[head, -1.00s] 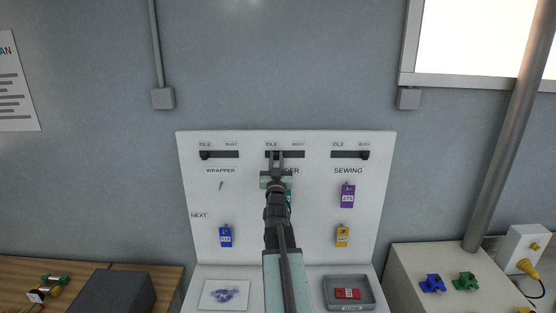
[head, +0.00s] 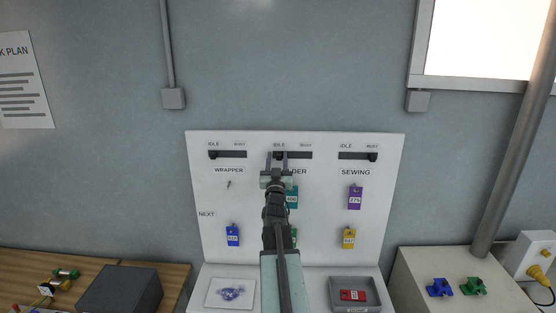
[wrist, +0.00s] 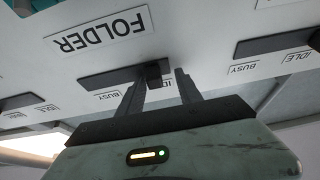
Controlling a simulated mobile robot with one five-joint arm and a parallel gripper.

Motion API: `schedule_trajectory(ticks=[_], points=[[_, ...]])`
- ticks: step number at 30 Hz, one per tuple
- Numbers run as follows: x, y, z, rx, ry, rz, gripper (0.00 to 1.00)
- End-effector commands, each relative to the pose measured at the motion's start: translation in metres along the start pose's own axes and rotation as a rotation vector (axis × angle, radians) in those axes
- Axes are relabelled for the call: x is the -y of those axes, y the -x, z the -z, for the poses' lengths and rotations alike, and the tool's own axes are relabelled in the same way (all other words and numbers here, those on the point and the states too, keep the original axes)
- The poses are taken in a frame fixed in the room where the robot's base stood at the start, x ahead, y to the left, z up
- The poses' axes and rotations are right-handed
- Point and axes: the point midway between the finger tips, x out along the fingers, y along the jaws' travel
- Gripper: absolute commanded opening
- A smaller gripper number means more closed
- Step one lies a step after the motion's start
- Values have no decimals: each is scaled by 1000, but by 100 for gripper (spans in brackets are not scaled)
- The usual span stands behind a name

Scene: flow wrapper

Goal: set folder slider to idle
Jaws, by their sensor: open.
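The folder slider is a dark slot (head: 300,155) at the top middle of the white panel, with IDLE at its left and BUSY at its right. The wrist view is upside down, with BUSY left and IDLE right. There the black knob (wrist: 154,73) sits between my two fingers, toward the slot's IDLE side. It is nearer the left finger, on the BUSY side; I cannot tell whether they touch.
The wrapper slider (head: 213,155) stands at IDLE and the sewing slider (head: 373,157) at BUSY. Colored tags, such as a purple one (head: 355,197), hang below. A grey tray (head: 372,283) with a red tag and a white tray (head: 212,298) stand at the panel's foot.

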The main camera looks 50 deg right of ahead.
Motion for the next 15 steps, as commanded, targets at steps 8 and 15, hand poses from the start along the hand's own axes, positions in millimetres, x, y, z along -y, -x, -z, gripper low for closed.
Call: schedule_trajectory(ticks=[8,15], points=[[-2,34,-2,0,0,-1,42],[-1,77,-2,0,-1,0,42]])
